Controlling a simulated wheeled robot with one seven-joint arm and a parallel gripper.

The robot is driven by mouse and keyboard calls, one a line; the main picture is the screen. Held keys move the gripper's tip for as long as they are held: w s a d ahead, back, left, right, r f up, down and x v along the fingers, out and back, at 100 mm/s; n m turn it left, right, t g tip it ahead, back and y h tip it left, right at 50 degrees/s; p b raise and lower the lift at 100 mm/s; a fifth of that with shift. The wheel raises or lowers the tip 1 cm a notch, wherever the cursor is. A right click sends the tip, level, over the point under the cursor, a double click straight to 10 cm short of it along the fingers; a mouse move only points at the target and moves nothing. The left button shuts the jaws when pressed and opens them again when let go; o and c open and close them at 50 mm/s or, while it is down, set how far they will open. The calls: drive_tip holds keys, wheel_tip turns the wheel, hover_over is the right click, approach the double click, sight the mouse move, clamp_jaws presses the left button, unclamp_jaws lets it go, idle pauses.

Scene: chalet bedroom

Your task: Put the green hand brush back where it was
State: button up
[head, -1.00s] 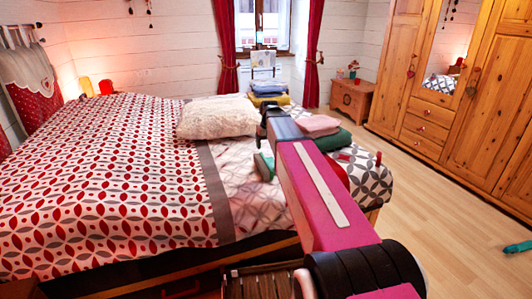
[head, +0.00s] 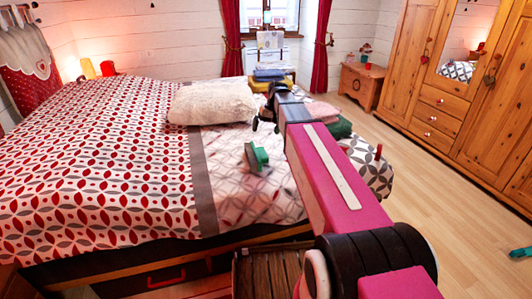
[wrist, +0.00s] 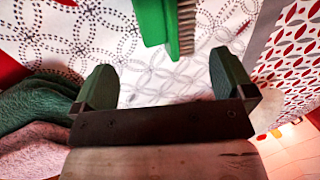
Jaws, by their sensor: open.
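The green hand brush (head: 256,156) is on the white patterned part of the bed, just left of my arm. Its pale bristles show. In the wrist view the brush (wrist: 153,22) is at the top, beyond my fingertips, bristles towards the right. My gripper (wrist: 165,78) is open, with only bedding showing between its dark fingers, and the brush is outside them. In the head view my gripper (head: 266,114) is at the far end of my pink arm, near the pillow, and partly hidden by the arm.
A cream pillow (head: 213,102) lies left of my gripper. Folded pink cloth (head: 322,110) and green cloth (head: 340,127) lie right of my arm. A wooden slatted crate (head: 262,275) stands by the bed's foot. A small teal object (head: 521,249) lies on the otherwise clear floor at right.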

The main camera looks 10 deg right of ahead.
sight(259, 153)
drive_tip(key=shift+x, duration=5.4)
drive_tip(key=shift+s+d, duration=0.1)
drive_tip(key=c, duration=1.2)
drive_tip(key=shift+o, duration=0.2)
drive_tip(key=shift+r, duration=0.1)
